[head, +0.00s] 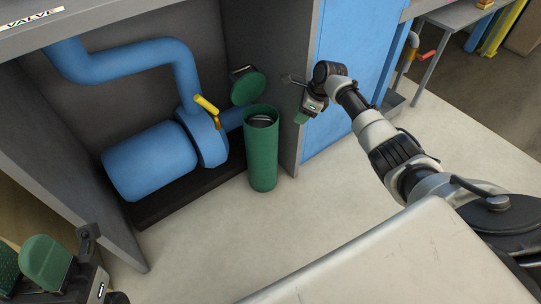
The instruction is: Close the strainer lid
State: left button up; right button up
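The strainer is an upright green cylinder (262,158) on the floor, with a dark open mouth at its top. Its round green lid (248,88) stands raised behind the mouth, tilted up, with a small handle at its upper edge. My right gripper (295,99) is to the right of the lid, near the grey partition edge. Its fingers look spread and empty, apart from the lid. My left gripper (24,264) is at the lower left corner, partly cut off. Its green pads are apart with nothing between them, far from the strainer.
A blue pipe and tank (150,162) with a yellow-handled valve (206,104) stand left of the strainer on a dark plinth. A grey partition (272,50) rises behind and to the right, beside a blue panel (345,45). The pale floor in front is clear.

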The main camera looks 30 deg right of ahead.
aim_at(246, 90)
jog(key=i+z, duration=0.2)
jog(key=z, duration=0.6)
